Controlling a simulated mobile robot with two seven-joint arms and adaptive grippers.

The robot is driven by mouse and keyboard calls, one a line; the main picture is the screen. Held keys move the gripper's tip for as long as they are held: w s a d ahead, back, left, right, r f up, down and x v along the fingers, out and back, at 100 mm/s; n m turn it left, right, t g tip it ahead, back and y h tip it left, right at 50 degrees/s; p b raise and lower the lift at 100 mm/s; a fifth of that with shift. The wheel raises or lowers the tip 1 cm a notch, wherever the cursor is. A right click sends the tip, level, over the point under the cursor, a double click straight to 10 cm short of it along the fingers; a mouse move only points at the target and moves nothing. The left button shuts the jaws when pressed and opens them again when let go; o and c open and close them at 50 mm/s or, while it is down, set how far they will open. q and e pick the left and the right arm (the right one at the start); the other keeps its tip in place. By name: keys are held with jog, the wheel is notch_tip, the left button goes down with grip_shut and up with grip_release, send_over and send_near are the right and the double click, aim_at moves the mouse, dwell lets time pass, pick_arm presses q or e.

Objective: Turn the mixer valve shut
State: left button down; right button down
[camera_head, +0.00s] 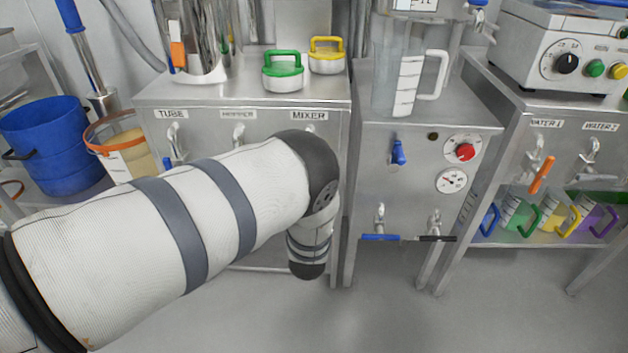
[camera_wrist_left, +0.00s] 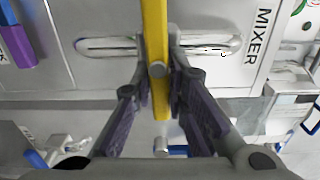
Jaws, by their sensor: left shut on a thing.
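The mixer valve has a yellow lever handle (camera_wrist_left: 155,22) that shows in the left wrist view next to the MIXER label (camera_wrist_left: 258,36). My left gripper (camera_wrist_left: 160,85) is shut on this handle, with one finger on each side of it. In the head view, the MIXER label (camera_head: 309,116) is on the panel at the centre, but my left arm hides the valve and the gripper. My right gripper is in neither view.
Lids, green (camera_head: 283,72) and yellow (camera_head: 327,56), sit on the cabinet top above the valves. A measuring jug (camera_head: 398,80) stands on the cabinet to the right, above a blue lever (camera_head: 380,237) and a black one. The floor (camera_head: 350,315) in front is clear.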

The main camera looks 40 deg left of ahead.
pick_arm(q)
jog(key=c, duration=1.5)
grip_release()
jog(key=shift+s+d+f, duration=0.1)
jog(key=shift+d+f, duration=0.05)
jog(key=shift+f, duration=0.1)
jog(key=shift+c, duration=0.2)
jog(key=shift+r, duration=0.1)
jog(key=v, duration=1.2)
